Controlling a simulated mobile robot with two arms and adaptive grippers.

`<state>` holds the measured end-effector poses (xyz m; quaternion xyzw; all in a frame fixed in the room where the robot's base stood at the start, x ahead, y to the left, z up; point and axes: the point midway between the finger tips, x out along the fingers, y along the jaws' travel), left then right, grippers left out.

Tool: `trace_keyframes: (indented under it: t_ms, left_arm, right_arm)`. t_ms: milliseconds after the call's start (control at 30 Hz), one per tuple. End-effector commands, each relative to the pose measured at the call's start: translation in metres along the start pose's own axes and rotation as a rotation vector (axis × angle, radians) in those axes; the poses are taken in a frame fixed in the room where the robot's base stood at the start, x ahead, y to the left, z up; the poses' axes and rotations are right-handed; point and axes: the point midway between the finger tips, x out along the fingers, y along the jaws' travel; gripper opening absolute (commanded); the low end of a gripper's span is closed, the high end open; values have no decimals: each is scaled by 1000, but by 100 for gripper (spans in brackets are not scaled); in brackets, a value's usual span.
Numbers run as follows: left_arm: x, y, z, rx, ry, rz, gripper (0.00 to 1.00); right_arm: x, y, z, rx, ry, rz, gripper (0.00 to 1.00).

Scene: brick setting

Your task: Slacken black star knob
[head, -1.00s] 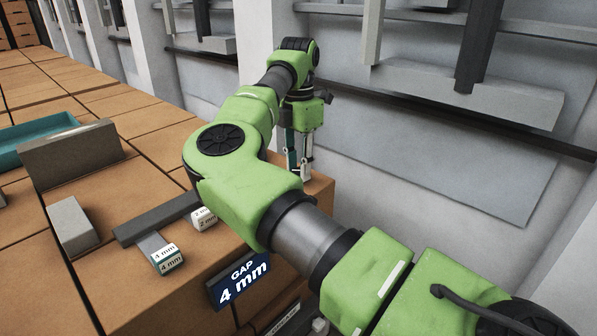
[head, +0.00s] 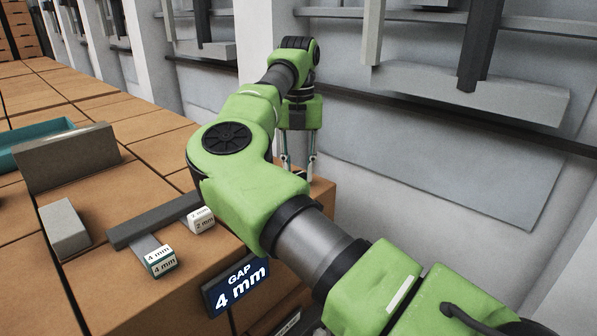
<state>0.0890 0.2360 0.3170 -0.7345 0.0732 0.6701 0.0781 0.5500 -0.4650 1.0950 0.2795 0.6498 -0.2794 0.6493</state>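No black star knob can be made out in the head view; my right arm hides part of the brick surface. My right gripper (head: 299,165) points down at the far right end of the bricks, near the grey wall. Its two fingers stand apart with a gap between them, and nothing shows in the gap. Whether the fingertips touch anything below is too small to tell. My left gripper is out of view.
A dark grey bar (head: 150,222) lies beside blocks marked 4 mm (head: 160,262) and 2 mm (head: 201,220). A blue "GAP 4 mm" sign (head: 237,286) is on the front edge. A grey block (head: 66,229), upright slab (head: 70,157) and teal tray (head: 40,131) stand left.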

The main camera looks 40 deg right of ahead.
Motion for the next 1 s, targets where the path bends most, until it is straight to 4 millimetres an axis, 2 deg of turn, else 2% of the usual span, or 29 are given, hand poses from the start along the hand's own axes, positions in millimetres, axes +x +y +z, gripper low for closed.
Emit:
trace_keyframes:
  t_ms: [667, 700, 733, 1000]
  left_arm:
    - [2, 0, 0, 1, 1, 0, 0]
    - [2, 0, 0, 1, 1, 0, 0]
    - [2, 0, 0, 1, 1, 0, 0]
    - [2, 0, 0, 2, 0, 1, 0]
  right_arm:
    - [-1, 0, 0, -62, -3, 1, 4]
    - [-1, 0, 0, -62, -3, 1, 33]
    - [-1, 0, 0, -61, -3, 1, 41]
    - [-1, 0, 0, -61, -1, 0, 42]
